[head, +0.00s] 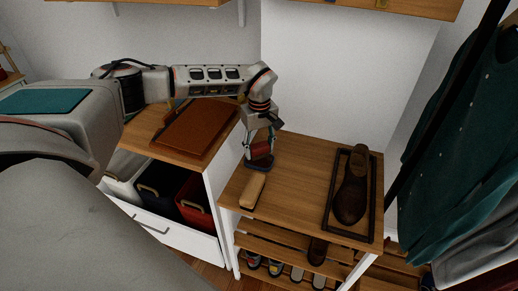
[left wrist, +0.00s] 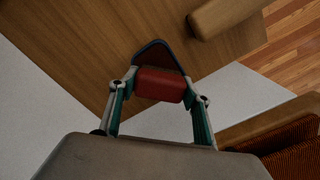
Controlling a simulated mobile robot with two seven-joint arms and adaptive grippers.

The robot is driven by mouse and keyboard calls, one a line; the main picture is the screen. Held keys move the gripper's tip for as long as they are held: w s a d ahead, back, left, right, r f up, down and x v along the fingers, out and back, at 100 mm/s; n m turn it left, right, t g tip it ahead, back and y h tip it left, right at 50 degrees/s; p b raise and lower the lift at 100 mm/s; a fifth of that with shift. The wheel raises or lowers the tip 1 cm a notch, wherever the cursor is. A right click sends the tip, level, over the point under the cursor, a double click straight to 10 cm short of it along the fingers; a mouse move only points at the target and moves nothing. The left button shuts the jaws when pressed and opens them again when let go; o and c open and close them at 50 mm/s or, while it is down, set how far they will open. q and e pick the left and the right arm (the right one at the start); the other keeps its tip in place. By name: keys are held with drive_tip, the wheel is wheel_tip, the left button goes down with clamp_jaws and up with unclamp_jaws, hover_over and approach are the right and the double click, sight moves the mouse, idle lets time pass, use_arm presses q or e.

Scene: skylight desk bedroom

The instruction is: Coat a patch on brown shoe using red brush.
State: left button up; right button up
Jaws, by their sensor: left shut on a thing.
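My left gripper (head: 261,142) is shut on the red brush (head: 260,161), above the left back part of the wooden shelf top. In the left wrist view the red brush (left wrist: 160,84) sits between the two fingers of the left gripper (left wrist: 160,90), with a dark edge beyond it. I cannot tell whether the brush touches the shelf top. The brown shoe (head: 351,190) stands in a dark-rimmed tray (head: 329,218) on the right of the shelf top, apart from the brush. My right gripper is not in view.
A light wooden brush (head: 253,190) lies in front of the red brush; its wooden body also shows in the left wrist view (left wrist: 225,13). A cabinet with a brown leather item (head: 195,128) stands left. Clothes (head: 455,150) hang at right. Bare shelf top (head: 297,180) lies between brush and tray.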

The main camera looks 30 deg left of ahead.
sight(260, 145)
use_arm(q)
drive_tip(key=shift+r+p, duration=1.75)
drive_tip(key=shift+r, duration=0.2)
drive_tip(key=shift+r+p, duration=0.75)
drive_tip(key=shift+p, duration=0.1)
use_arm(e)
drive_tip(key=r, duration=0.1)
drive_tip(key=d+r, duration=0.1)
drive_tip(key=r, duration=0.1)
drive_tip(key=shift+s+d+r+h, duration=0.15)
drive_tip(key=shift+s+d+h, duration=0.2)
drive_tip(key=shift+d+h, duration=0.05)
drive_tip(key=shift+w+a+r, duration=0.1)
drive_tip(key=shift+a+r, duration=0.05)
